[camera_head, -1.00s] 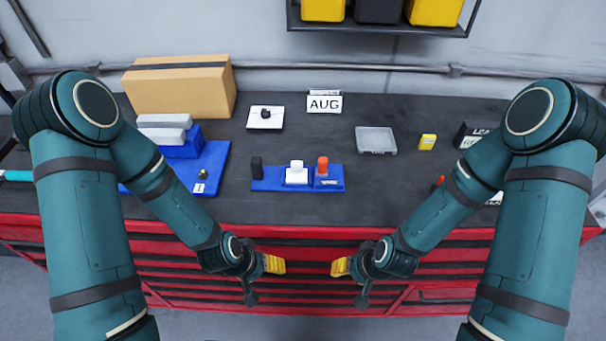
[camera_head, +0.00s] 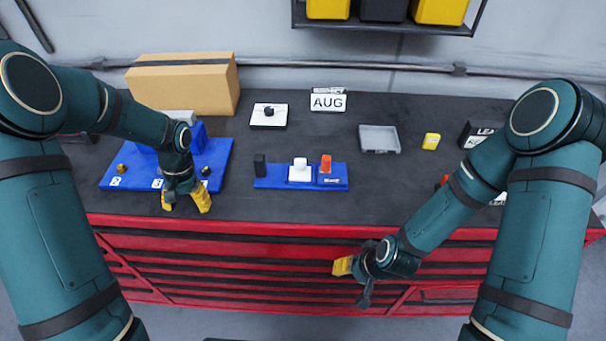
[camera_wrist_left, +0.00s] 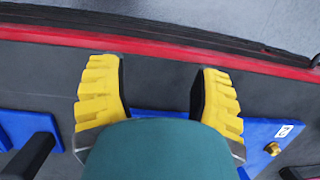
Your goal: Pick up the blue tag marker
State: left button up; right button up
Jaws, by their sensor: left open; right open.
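I cannot single out a blue tag marker for certain. A blue board (camera_head: 215,160) lies at the left of the bench, with small numbered white labels and small knobs on it. My left gripper (camera_head: 186,204) points down at the board's front edge, open and empty; its arm hides part of the board. In the left wrist view the yellow fingers (camera_wrist_left: 160,80) are apart, with blue board (camera_wrist_left: 256,132) and dark bench between and beyond them. My right gripper (camera_head: 343,267) is open and empty in front of the red drawers.
A blue tray (camera_head: 277,184) holds a black block (camera_head: 260,164), a white piece (camera_head: 299,168) and an orange-red piece (camera_head: 326,163). A cardboard box (camera_head: 185,85) and an AUG sign (camera_head: 328,102) stand behind. A grey tray (camera_head: 379,139) and yellow block (camera_head: 431,141) lie right.

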pick_arm(q)
jog(key=w+d+r+t, duration=0.1)
jog(key=w+d+r, duration=0.4)
jog(key=w+d, duration=0.25)
notch_tip(320, 180, up, 7)
jog(key=t, duration=0.2)
send_over(259, 157)
jog(key=shift+s+d, duration=0.1)
jog(key=shift+s, duration=0.1)
jog(key=shift+w+d+f, duration=0.1)
jog(key=shift+d, duration=0.15)
notch_tip(259, 157, down, 6)
jog(key=shift+w+f, duration=0.1)
jog(key=shift+w+a+f, duration=0.1)
jog(key=shift+a+f, duration=0.1)
jog(key=shift+f, duration=1.15)
jog(key=shift+w+a+f, duration=0.1)
jog(key=shift+a+f, duration=0.1)
jog(key=shift+f, duration=1.15)
jog(key=shift+s, duration=0.1)
jog(key=shift+r, duration=0.1)
grip_shut()
